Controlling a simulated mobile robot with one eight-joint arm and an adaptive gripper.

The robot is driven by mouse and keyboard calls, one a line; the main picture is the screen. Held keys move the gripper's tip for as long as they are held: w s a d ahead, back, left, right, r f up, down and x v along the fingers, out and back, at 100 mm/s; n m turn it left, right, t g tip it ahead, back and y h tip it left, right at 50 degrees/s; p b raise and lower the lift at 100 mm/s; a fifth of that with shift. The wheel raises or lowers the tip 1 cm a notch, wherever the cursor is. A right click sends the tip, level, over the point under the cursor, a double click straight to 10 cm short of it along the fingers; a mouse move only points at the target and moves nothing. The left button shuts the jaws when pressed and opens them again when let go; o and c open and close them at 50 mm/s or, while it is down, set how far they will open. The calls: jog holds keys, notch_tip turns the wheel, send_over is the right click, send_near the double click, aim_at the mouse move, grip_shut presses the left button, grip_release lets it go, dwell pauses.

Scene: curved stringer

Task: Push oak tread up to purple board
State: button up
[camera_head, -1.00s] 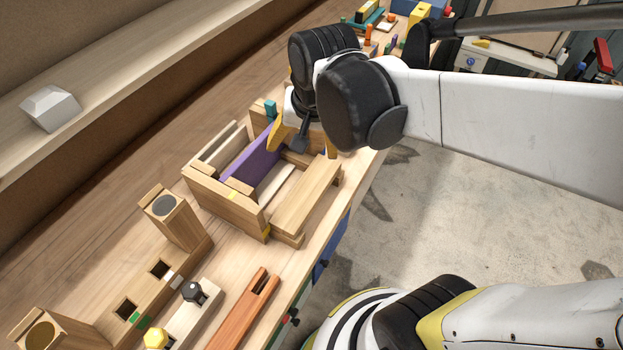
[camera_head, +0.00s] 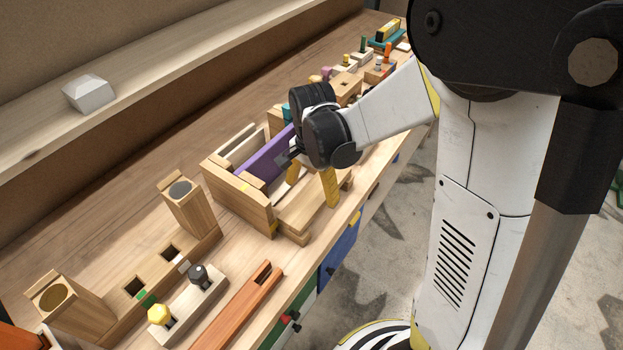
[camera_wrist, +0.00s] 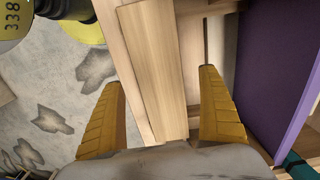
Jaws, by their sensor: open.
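The oak tread (camera_head: 303,209) is a pale, flat plank at the right-hand, front side of a wooden frame. In the wrist view it (camera_wrist: 155,62) runs lengthwise between my fingers. The purple board (camera_head: 262,160) stands upright inside the frame, and shows at the right of the wrist view (camera_wrist: 270,65). A gap with wooden parts separates tread and board. My gripper (camera_head: 311,190) is open and pointed down over the tread's far part. Its yellow fingers straddle the tread, one on the board side and one on the outer side. Whether they touch it I cannot tell.
The frame's wooden end wall (camera_head: 236,201) stands at the near end. An orange slotted bar (camera_head: 247,308) and a block with knobs (camera_head: 183,303) lie nearer. Several small parts fill the bench beyond my arm. The bench's front edge is close to the tread.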

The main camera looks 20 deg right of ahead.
jog(key=shift+f+b, duration=0.35)
jog(key=shift+f, duration=1.1)
jog(key=c, duration=1.5)
jog(key=shift+w+a, duration=0.75)
jog(key=shift+w, duration=0.25)
jog(key=shift+w+a, duration=0.7)
jog(key=shift+w, duration=0.35)
jog(key=shift+w+a, duration=0.75)
jog(key=shift+w, duration=0.25)
jog(key=o, duration=1.5)
jog(key=shift+r, duration=0.1)
